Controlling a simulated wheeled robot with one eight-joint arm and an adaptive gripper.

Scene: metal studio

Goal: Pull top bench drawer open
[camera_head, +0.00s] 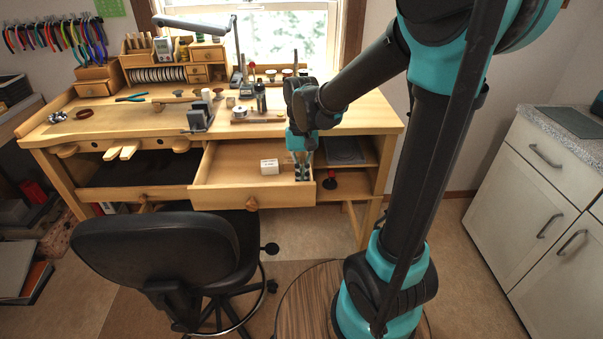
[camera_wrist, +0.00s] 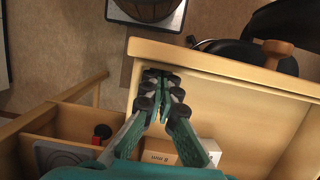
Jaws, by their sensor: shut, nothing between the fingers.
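The top bench drawer (camera_head: 222,198) is pulled out from the wooden workbench (camera_head: 370,115), on the right of its knee space. A round wooden knob (camera_head: 252,203) sits on its front; the knob (camera_wrist: 277,50) also shows in the wrist view. My gripper (camera_head: 302,176) is shut and empty, reaching down into the drawer at its right end. In the wrist view my gripper's fingertips (camera_wrist: 163,78) are close to the inner side of the drawer front (camera_wrist: 215,66); I cannot tell whether they touch it. A small white box (camera_head: 270,166) lies inside the drawer.
A black swivel chair (camera_head: 165,255) stands in front of the bench, left of the open drawer. Open shelves (camera_head: 345,180) are right of the drawer, holding a red-and-black object (camera_head: 330,181). White cabinets (camera_head: 530,170) stand at the right. Tools crowd the bench top.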

